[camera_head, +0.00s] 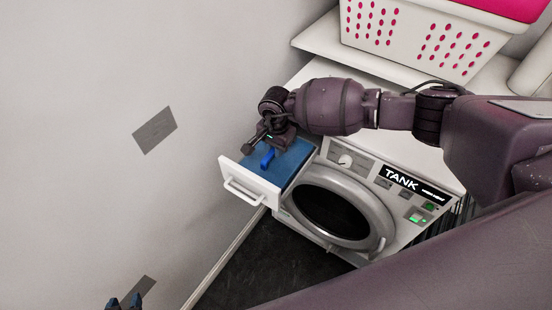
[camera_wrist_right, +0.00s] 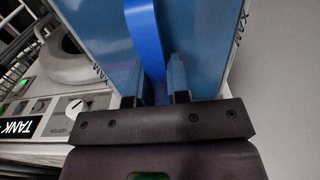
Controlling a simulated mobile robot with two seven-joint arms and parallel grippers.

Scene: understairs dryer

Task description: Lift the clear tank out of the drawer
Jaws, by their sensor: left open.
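The pulled-out drawer (camera_head: 240,188) has a white front with a bar handle. The clear tank (camera_head: 289,160) sits in it and looks blue, with a bright blue handle (camera_head: 267,158) on top. My right gripper (camera_head: 268,147) is over the tank and partly hides it. In the right wrist view, the blue strap-like handle (camera_wrist_right: 148,35) runs between the two fingers (camera_wrist_right: 157,82), which look shut on it. The tank's blue top (camera_wrist_right: 200,40) shows on both sides, with "MAX" lettering. My left gripper (camera_head: 125,302) is open and empty at the bottom left edge, well away from the drawer.
The dryer (camera_head: 345,205) has a round door and a panel with a "TANK" display (camera_head: 402,180). A white laundry basket (camera_head: 415,40) stands on a ledge behind. A bare wall (camera_head: 120,80) rises left of the drawer. Dark floor (camera_head: 265,265) is clear below.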

